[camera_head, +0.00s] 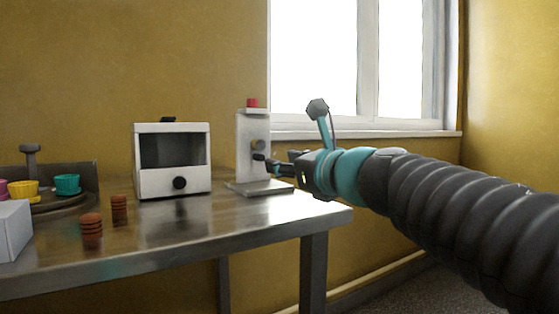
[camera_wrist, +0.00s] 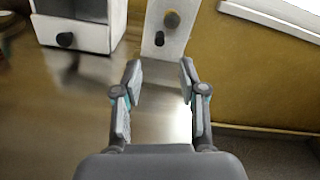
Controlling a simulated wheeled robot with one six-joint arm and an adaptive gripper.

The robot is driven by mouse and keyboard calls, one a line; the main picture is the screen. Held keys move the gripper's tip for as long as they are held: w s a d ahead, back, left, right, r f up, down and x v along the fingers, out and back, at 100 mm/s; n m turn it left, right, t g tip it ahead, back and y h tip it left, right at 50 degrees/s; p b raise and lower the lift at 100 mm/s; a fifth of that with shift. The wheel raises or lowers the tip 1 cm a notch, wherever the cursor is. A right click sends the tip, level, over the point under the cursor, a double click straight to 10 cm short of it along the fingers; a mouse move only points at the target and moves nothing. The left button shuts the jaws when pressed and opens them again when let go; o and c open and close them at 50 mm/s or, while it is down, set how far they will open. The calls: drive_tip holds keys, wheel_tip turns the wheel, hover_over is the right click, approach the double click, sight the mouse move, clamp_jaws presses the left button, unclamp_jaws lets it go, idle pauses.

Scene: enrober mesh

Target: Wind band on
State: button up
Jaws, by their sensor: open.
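A white upright stand (camera_head: 250,130) with a red button (camera_head: 252,102) on top stands near the table's right end. Its front carries a round brown-grey knob (camera_head: 258,145), which also shows in the wrist view (camera_wrist: 172,19). A smaller dark knob (camera_wrist: 159,39) is just below it in the wrist view. My gripper (camera_head: 265,162) is in front of the stand, a little below the round knob. In the wrist view my gripper (camera_wrist: 160,72) is open, with nothing between its fingers. No band can be made out.
A white box with a dark window (camera_head: 172,160) and black knob stands left of the stand. Brown ridged stacks (camera_head: 92,230) and a round tray (camera_head: 60,208) with coloured cups are further left. A grey block (camera_head: 12,230) is at the left edge. The metal table's (camera_head: 225,218) front middle is clear.

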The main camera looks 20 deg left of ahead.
sight(262, 158)
drive_tip(key=x, duration=0.8)
drive_tip(key=shift+w+a, duration=0.25)
clamp_jaws()
